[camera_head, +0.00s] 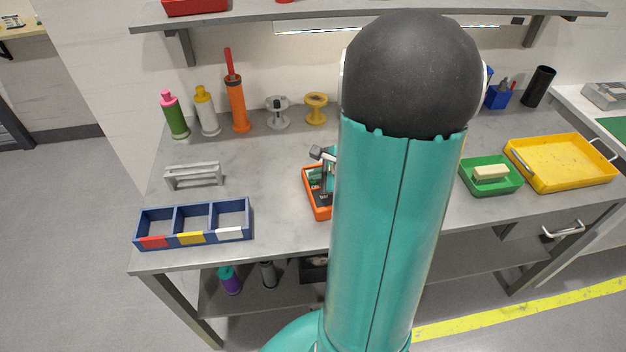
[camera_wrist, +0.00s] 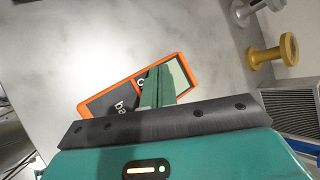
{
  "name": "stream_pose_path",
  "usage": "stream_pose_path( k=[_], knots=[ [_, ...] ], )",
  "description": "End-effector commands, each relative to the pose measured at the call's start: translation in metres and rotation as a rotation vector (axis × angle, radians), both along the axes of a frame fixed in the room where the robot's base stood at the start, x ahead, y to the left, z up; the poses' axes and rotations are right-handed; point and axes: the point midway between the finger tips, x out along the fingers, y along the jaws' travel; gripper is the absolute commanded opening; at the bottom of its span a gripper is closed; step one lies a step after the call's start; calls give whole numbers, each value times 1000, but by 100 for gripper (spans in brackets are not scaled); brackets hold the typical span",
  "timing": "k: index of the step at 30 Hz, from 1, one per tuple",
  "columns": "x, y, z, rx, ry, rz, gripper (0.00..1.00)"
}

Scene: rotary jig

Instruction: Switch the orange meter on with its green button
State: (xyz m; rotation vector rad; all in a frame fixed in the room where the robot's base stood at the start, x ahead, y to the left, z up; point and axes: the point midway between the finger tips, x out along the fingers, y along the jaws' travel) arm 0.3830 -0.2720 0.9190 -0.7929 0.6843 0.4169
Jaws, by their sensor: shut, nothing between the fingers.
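The orange meter (camera_wrist: 100,106) lies on the grey bench in the wrist view, with an orange rim, a dark face with pale lettering and a light screen at its right end. In the head view the meter (camera_head: 315,205) is partly hidden behind my arm. My gripper (camera_wrist: 157,85) is shut and empty, its teal fingers over the meter beside the screen. I cannot tell whether the fingertips touch it. The green button cannot be made out; the fingers cover part of the face.
A blue three-part tray (camera_head: 198,240) and a grey handle-shaped bracket (camera_head: 194,176) are left of the meter. A yellow spool (camera_head: 316,108) and several bottles stand behind. A green tray (camera_head: 505,187) and yellow tray (camera_head: 570,165) are at right. Bare bench surrounds the meter's left side.

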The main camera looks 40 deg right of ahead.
Motion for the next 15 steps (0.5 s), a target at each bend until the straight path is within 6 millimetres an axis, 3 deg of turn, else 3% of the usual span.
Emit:
stream_pose_path(
  k=[15],
  knots=[
    [0, 0, 8, -2, -2, 0, 0]
  ],
)
